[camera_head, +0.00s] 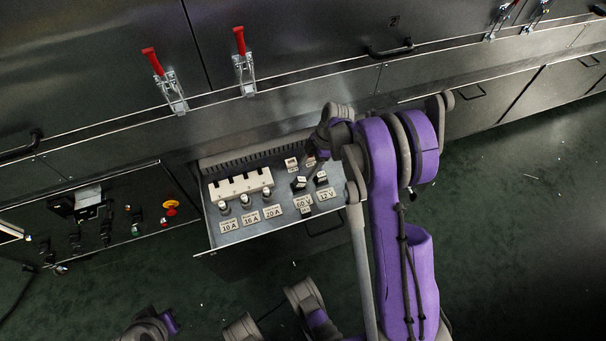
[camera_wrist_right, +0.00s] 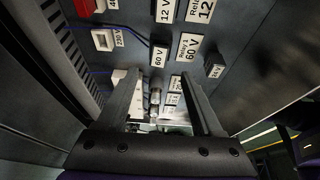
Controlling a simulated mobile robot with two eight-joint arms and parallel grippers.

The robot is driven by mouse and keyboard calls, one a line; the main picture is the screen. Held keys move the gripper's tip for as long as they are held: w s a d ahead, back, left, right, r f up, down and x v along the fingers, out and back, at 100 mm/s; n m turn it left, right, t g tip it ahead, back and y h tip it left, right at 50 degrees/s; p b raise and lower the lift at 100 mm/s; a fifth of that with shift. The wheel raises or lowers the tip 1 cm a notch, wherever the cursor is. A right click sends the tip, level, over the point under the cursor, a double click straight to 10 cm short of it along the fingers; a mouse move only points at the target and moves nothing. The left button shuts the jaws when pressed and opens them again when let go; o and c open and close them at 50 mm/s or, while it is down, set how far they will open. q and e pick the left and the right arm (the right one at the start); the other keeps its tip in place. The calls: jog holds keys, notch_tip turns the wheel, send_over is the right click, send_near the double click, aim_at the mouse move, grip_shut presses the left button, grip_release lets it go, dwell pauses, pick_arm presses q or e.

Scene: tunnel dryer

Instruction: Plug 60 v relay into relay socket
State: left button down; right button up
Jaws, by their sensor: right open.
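The 60 V relay (camera_head: 299,183) is a small black block with a white top, standing in the open drawer (camera_head: 230,236). It also shows in the right wrist view (camera_wrist_right: 159,57), marked 60 V, beside a plate reading Relay 60 V (camera_wrist_right: 188,47). A white socket (camera_head: 291,163) sits behind it in the drawer; in the right wrist view a white socket (camera_wrist_right: 103,39) is marked 230V. My right gripper (camera_head: 313,153) is over the back right of the drawer. In its wrist view its two fingers (camera_wrist_right: 160,80) are apart with nothing held. My left gripper is not in view.
The 12 V relay (camera_head: 320,177) stands right of the 60 V one, and a small 24 V block (camera_wrist_right: 214,68) lies nearby. A white fuse holder (camera_head: 240,186) and several fuses fill the drawer's left. A control panel (camera_head: 110,220) is further left.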

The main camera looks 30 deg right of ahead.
aim_at(297, 179)
jog(key=v, duration=0.2)
jog(key=shift+r, duration=0.25)
jog(key=c, duration=0.4)
jog(key=shift+a+m+p, duration=0.3)
jog(key=shift+m, duration=0.2)
jog(key=shift+c, duration=1.3)
jog(key=shift+w+a+m+g+h+p, duration=0.2)
jog(key=shift+a+m+g+h+p, duration=0.15)
jog(key=shift+a+m+h, duration=0.6)
grip_shut()
jog(key=shift+w+a+r+m+h, duration=0.15)
jog(key=shift+m+h, duration=0.1)
jog(key=shift+m, duration=0.4)
jog(key=shift+w+a+r+m+h, duration=0.1)
jog(key=shift+a+m+h, duration=0.1)
jog(key=shift+m, duration=0.4)
jog(key=shift+w+a+r+m+h+p, duration=0.2)
jog(key=shift+a+m+h+p, duration=0.15)
jog(key=shift+m+h, duration=0.45)
jog(key=shift+f+b, duration=1.8)
jog(key=shift+f, duration=1.25)
